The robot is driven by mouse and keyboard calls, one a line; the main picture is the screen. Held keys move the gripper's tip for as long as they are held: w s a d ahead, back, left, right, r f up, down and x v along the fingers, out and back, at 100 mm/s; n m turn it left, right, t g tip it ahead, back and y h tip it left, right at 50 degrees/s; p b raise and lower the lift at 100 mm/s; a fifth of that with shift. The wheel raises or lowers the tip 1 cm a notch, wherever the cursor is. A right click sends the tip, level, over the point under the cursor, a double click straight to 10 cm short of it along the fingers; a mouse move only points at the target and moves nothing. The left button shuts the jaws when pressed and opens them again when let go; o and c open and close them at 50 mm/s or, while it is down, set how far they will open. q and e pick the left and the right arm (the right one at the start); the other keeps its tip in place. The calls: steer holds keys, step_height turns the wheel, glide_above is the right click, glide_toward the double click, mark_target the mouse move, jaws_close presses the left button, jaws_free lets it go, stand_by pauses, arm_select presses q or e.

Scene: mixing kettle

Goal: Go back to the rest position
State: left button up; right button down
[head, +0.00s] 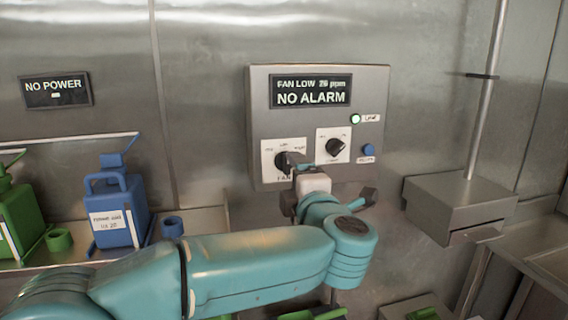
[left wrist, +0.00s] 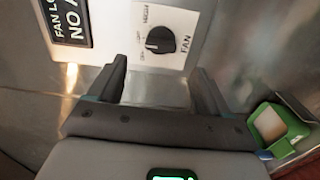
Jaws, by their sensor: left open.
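My left gripper (head: 297,168) is raised in front of the grey fan control panel (head: 378,88), its arm reaching in from the left. In the left wrist view the gripper (left wrist: 160,72) is open, with nothing between its fingers. The dark fan knob (left wrist: 160,40) shows just past the fingertips, apart from them in that view. In the head view the gripper partly covers this knob. A second dark knob (head: 335,147) sits to its right. The panel display (head: 310,92) reads FAN LOW and NO ALARM. My right gripper is not in view.
A blue canister (head: 117,212) and a green canister (head: 18,222) stand on a shelf at the left. A NO POWER display (head: 55,91) hangs above. A metal box (head: 455,205) with a vertical rod (head: 488,85) juts out at the right.

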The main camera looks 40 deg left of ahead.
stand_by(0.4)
arm_select(q)
steer(key=w+d+f+m+t+h, duration=0.1)
steer(key=w+d+f+m+h, duration=0.15)
steer(key=w+f+m, duration=0.35)
steer(key=w+d+f+m+t+h, duration=0.1)
steer(key=d+f+m+t+h, duration=0.15)
steer(key=f, duration=0.65)
steer(key=s+d+f+m+g+h, duration=0.1)
steer(key=d+f+m+h, duration=0.25)
steer(key=f, duration=0.65)
steer(key=d+f+m+g+h, duration=0.2)
steer(key=f+m, duration=0.3)
steer(key=f, duration=0.5)
steer(key=s+d+f+m+g+h, duration=0.2)
steer(key=s+f+g, duration=0.1)
steer(key=s+f, duration=0.4)
steer(key=s+d+f+m+g+h, duration=0.25)
steer(key=s+f, duration=0.25)
steer(key=f, duration=0.5)
steer(key=s+d+f+m+g+h, duration=0.1)
steer(key=s+d+f+m+g, duration=0.1)
steer(key=s, duration=0.7)
steer(key=s+d+f+m+g+h, duration=0.1)
steer(key=s+f+g, duration=0.3)
steer(key=s, duration=0.5)
step_height(320, 180, down, 2)
steer(key=shift+s+d+m+h, duration=0.3)
steer(key=shift+d+m, duration=0.1)
steer(key=shift+m, duration=0.15)
